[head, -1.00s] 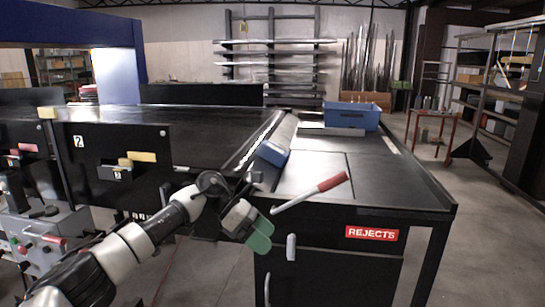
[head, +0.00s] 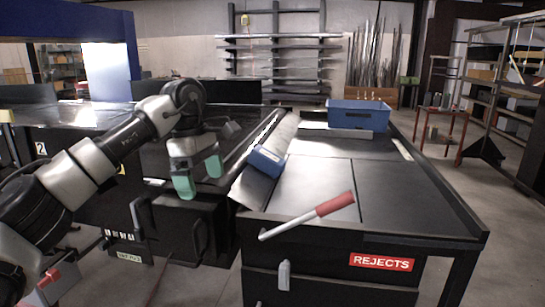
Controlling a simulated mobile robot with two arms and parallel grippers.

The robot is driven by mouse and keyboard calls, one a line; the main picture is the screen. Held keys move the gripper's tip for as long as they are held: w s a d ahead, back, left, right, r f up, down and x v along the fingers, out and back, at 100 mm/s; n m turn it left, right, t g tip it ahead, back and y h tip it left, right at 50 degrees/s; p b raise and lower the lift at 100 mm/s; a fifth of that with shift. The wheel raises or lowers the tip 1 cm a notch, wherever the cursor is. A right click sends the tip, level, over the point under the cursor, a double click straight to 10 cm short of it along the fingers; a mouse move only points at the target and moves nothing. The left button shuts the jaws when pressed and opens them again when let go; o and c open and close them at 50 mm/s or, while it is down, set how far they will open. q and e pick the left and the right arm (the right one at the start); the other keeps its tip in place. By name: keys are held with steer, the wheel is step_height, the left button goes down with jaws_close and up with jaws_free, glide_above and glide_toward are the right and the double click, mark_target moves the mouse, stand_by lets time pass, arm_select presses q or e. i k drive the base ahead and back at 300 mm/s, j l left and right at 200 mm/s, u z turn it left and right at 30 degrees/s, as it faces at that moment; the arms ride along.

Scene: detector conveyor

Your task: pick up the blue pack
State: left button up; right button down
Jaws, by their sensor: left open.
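The blue pack (head: 266,161) is a small blue box with a pale side, resting tilted on the sloping metal chute (head: 270,190) between the conveyor and the rejects table. My left gripper (head: 200,189) points down with two green fingertips apart. It is open and empty, to the left of the pack and clear of it in the picture. My right gripper is not in view.
A blue bin (head: 357,115) stands at the table's back. A red rejects sign (head: 381,262) is on the front. The table's middle is clear.

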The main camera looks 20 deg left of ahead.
mark_target(263, 159)
steer(key=i, duration=1.45)
